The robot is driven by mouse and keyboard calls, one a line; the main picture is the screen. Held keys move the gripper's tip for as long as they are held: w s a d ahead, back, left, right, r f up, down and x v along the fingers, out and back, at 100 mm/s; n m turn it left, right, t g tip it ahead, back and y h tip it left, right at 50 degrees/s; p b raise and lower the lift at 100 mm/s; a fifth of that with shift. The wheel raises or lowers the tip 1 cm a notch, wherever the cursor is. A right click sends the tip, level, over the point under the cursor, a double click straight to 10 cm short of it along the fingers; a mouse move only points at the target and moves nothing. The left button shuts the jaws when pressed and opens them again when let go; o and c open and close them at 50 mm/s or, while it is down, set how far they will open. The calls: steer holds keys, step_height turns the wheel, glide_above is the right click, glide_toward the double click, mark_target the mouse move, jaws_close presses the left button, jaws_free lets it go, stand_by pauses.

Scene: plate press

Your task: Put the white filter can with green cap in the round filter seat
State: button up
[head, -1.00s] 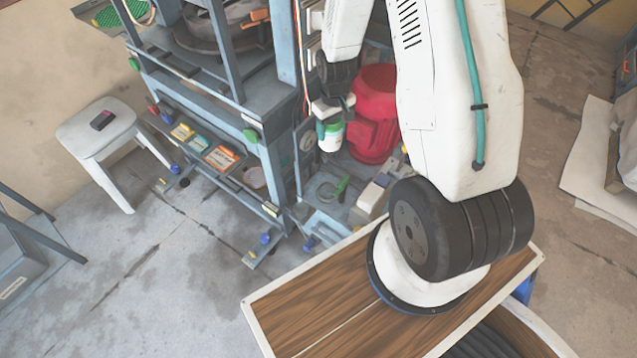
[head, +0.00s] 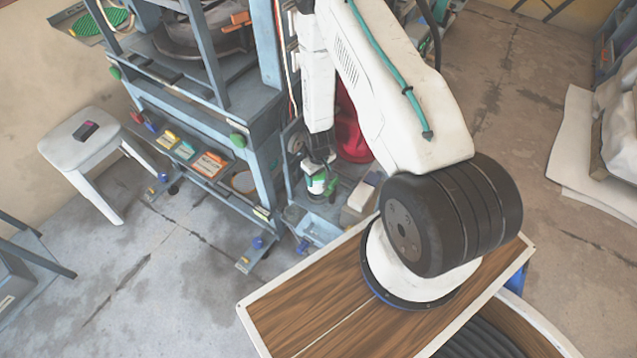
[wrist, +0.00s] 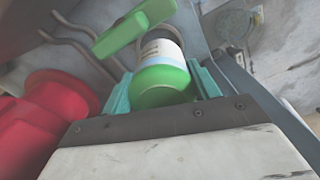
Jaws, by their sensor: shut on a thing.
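The white filter can with green cap (head: 317,186) is held upright, or nearly so, in my gripper (head: 319,168), low beside the press frame. In the wrist view the green cap (wrist: 162,84) is nearest me, between the two teal fingers of my gripper (wrist: 163,82). The white body with a printed label (wrist: 160,47) points away from me. A dark round shape shows at its far end, partly hidden by the can. I cannot tell whether this is the round filter seat or whether the can touches it. A green lever (wrist: 133,27) is close beside the can.
A red motor (head: 352,130) stands right behind my arm, and its red body (wrist: 42,125) fills the left of the wrist view. The blue-grey press frame (head: 262,160) is close on the left. A white stool (head: 85,140) stands farther left, with clear floor between.

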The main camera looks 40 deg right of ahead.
step_height(320, 180, down, 4)
steer(key=shift+f, duration=0.2)
steer(key=shift+c, duration=1.3)
steer(key=shift+f, duration=0.1)
steer(key=shift+c, duration=1.4)
steer(key=o, duration=1.8)
steer(key=shift+c, duration=0.2)
step_height(320, 180, up, 12)
steer(key=shift+r, duration=0.1)
